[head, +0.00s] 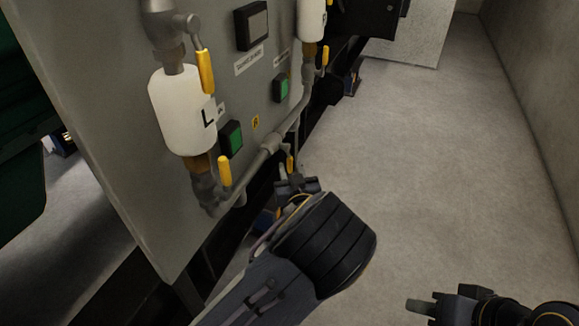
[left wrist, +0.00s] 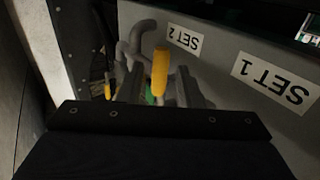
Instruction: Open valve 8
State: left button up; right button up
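A yellow valve handle (head: 290,163) hangs from the pipe low on the grey panel, below a small yellow tag (head: 255,122) that looks like an 8. My left gripper (head: 296,181) is just below and beside this handle. In the left wrist view a yellow handle (left wrist: 160,70) stands between the two fingers of the left gripper (left wrist: 161,90), with gaps on both sides. The fingers are apart; I cannot tell how deep the handle sits between them. My right gripper (head: 441,302) is at the bottom right, open and empty, away from the panel.
Other yellow handles are at the upper left (head: 205,72), lower left (head: 224,172) and further back (head: 325,56). A white cylinder (head: 180,110) marked L and pipes stand out from the panel. The floor (head: 440,170) to the right is clear up to the wall (head: 545,90).

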pick_arm(q)
jog(key=shift+x, duration=1.2)
grip_shut()
